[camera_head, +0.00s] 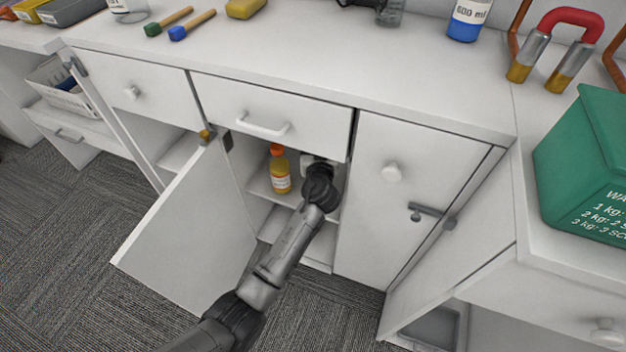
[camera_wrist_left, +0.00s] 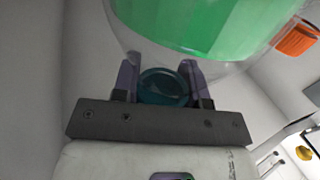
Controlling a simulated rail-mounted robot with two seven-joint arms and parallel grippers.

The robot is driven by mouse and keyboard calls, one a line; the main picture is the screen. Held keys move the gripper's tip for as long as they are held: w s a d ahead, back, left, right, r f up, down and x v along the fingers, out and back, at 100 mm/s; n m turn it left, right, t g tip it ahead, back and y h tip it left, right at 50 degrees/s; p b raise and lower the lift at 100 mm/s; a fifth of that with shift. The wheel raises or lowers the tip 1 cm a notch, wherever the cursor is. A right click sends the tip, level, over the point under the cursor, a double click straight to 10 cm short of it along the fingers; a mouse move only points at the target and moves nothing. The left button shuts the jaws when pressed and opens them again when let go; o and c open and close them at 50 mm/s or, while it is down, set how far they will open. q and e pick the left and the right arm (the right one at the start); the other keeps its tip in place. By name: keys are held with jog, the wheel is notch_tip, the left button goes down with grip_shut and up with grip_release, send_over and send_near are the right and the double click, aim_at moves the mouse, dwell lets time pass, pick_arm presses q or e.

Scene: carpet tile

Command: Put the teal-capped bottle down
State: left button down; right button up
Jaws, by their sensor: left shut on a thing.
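In the left wrist view, the fingers of my left gripper (camera_wrist_left: 160,82) are shut on the teal cap (camera_wrist_left: 165,92) of the teal-capped bottle. The clear bottle (camera_wrist_left: 205,25) with green content extends beyond the fingers. In the head view my left gripper (camera_head: 317,172) is inside the open cabinet under the middle drawer, near its right side wall. There the bottle is mostly hidden behind my gripper and the drawer front. I cannot tell whether its base touches the shelf (camera_head: 262,190). My right gripper is in neither view.
An orange-capped bottle (camera_head: 280,172) with yellow content stands on the shelf, left of my left gripper. The open cabinet door (camera_head: 195,235) swings out to the left of my arm. The drawer (camera_head: 270,115) closes the space above. A closed door (camera_head: 405,195) is at the right.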

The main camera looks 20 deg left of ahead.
pick_arm(q)
notch_tip(320, 180, down, 3)
jog(key=shift+w+b, duration=0.15)
jog(key=shift+b, duration=0.7)
jog(key=shift+f+b, duration=0.35)
jog(key=shift+f, duration=0.5)
jog(key=shift+f, duration=0.1)
jog(key=shift+f, duration=0.1)
jog(key=c, duration=0.7)
grip_release()
jog(key=shift+o, duration=0.2)
jog(key=p+v, duration=0.3)
jog(key=v, duration=0.9)
